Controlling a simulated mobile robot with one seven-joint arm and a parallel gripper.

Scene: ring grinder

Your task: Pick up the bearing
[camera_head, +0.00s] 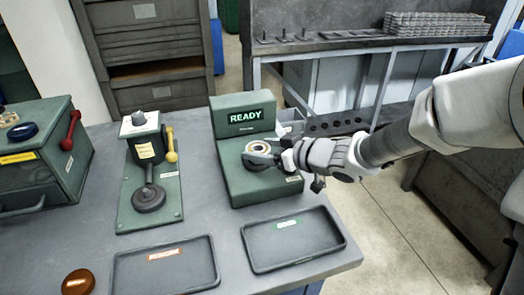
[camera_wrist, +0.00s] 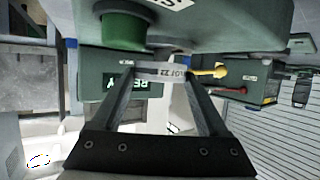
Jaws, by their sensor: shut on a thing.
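The bearing (camera_head: 259,147) is a small metal ring with a dark centre, at the top of the green station with the READY sign (camera_head: 244,117). My gripper (camera_head: 262,155) reaches in from the right and is shut on it. In the wrist view the bearing (camera_wrist: 162,72) sits between my two fingertips (camera_wrist: 158,76), its marked side facing the camera. I cannot tell whether the bearing still touches the station.
Two dark trays, one with an orange label (camera_head: 165,272) and one with a green label (camera_head: 292,246), lie at the front of the table. A green press-like fixture (camera_head: 146,185) with a yellow lever stands left of the station. A green box (camera_head: 45,160) with a red lever stands further left.

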